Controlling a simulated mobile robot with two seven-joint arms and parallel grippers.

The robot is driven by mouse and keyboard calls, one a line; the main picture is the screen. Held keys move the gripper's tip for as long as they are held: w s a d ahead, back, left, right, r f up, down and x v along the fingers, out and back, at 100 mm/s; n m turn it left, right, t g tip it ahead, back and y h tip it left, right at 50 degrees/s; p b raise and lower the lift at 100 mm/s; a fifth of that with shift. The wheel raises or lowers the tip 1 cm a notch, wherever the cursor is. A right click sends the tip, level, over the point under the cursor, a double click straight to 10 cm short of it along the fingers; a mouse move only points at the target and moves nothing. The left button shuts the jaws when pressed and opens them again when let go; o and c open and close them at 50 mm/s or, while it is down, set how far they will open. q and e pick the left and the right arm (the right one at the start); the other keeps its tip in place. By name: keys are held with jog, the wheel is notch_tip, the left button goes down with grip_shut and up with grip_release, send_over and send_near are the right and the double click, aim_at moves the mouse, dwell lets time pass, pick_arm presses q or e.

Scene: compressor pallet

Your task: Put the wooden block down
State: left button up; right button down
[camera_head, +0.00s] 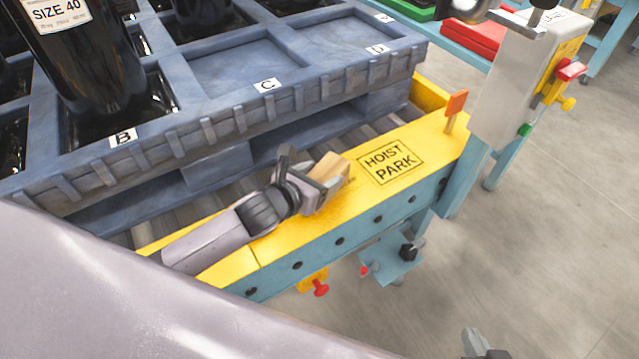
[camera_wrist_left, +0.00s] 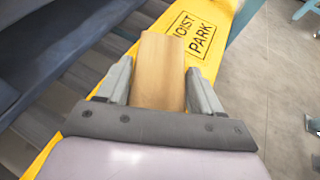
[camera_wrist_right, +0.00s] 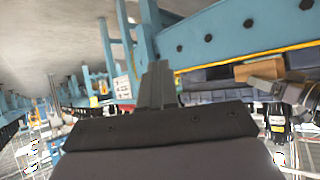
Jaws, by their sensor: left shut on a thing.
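The wooden block (camera_head: 331,167) is pale brown and sits between the fingers of my left gripper (camera_head: 318,184), over the yellow rail top (camera_head: 420,136) just left of the HOIST PARK label (camera_head: 391,161). In the left wrist view the block (camera_wrist_left: 160,72) fills the gap between both fingers (camera_wrist_left: 158,85). Whether its underside touches the rail I cannot tell. The block (camera_wrist_right: 258,70) also shows in the right wrist view. My right gripper (camera_wrist_right: 157,85) has its fingers together with nothing between them; part of it shows at the bottom of the head view (camera_head: 482,345).
A blue pallet tray (camera_head: 240,112) with lettered pockets and black compressors (camera_head: 95,60) stands on rollers behind the rail. A small orange flag (camera_head: 455,104) rises near the rail's right end. A grey post (camera_head: 510,85) stands beyond it. Open floor (camera_head: 560,230) lies to the right.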

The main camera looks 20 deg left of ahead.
pick_arm(q)
jog(key=shift+f, duration=0.75)
pick_arm(e)
jog(key=shift+w+a+r+y, duration=0.2)
jog(key=shift+a+r+y, duration=0.1)
jog(key=shift+a+r, duration=0.15)
jog(key=shift+f, duration=0.1)
pick_arm(q)
jog(key=o, duration=1.2)
jog(key=shift+f, duration=0.1)
